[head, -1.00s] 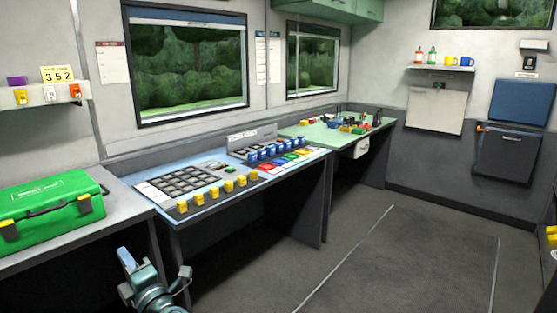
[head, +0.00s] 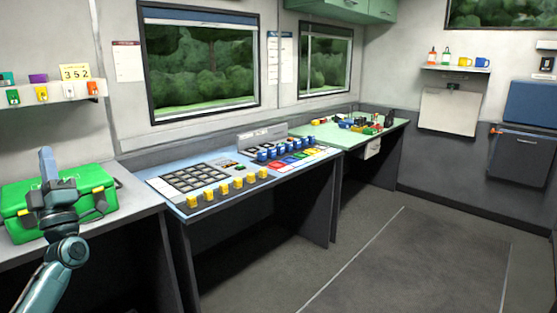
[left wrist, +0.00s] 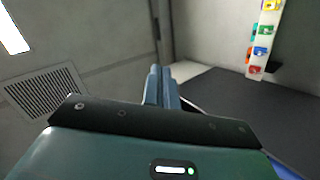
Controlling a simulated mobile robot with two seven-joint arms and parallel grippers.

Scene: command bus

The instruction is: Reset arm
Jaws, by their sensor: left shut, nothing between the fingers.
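My left gripper (head: 48,165) is raised at the left of the head view, in front of the green case (head: 92,180) on the grey counter. Its fingers point up and are together, with nothing between them. In the left wrist view the shut fingers (left wrist: 160,88) point toward a bare grey wall or ceiling area. The gripper hides part of the green case; I cannot tell from this view how far apart they are. My right gripper is not in view.
A blue console desk (head: 180,210) with yellow and blue blocks stands right of the grey counter (head: 125,210). A green desk (head: 330,132) with small items is beyond it. A wall shelf (head: 55,99) with coloured tags hangs above the case. The floor (head: 400,260) at right is clear.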

